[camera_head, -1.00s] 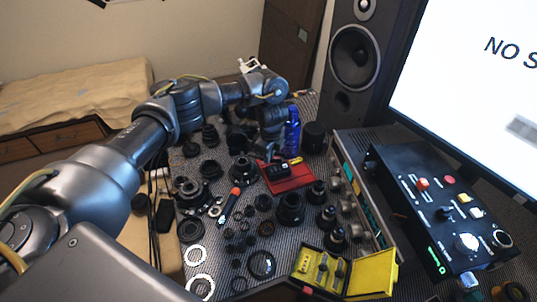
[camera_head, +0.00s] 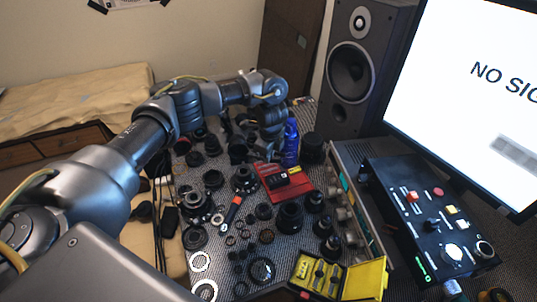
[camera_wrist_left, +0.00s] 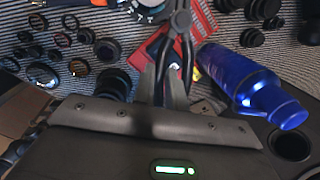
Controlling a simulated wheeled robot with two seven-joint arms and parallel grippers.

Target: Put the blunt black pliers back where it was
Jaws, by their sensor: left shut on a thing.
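My left gripper (camera_head: 271,152) reaches over the far part of the bench, beside the blue bottle (camera_head: 290,143) and just behind the red case (camera_head: 303,190). In the left wrist view the gripper (camera_wrist_left: 163,78) is shut on the black pliers (camera_wrist_left: 181,22). Their grey-black head points away from the gripper, toward the top of the picture, and lies over the red case (camera_wrist_left: 204,18). In the head view I cannot make out the pliers clearly. Whether they touch the case is hard to tell. My right gripper is not in view.
Many black lens parts and rings (camera_head: 290,215) crowd the bench mat. A yellow box (camera_head: 365,279) stands open at the front. A speaker (camera_head: 362,70), a monitor (camera_head: 470,90) and a control box (camera_head: 430,215) bound the right side. The blue bottle (camera_wrist_left: 250,85) lies close beside the gripper.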

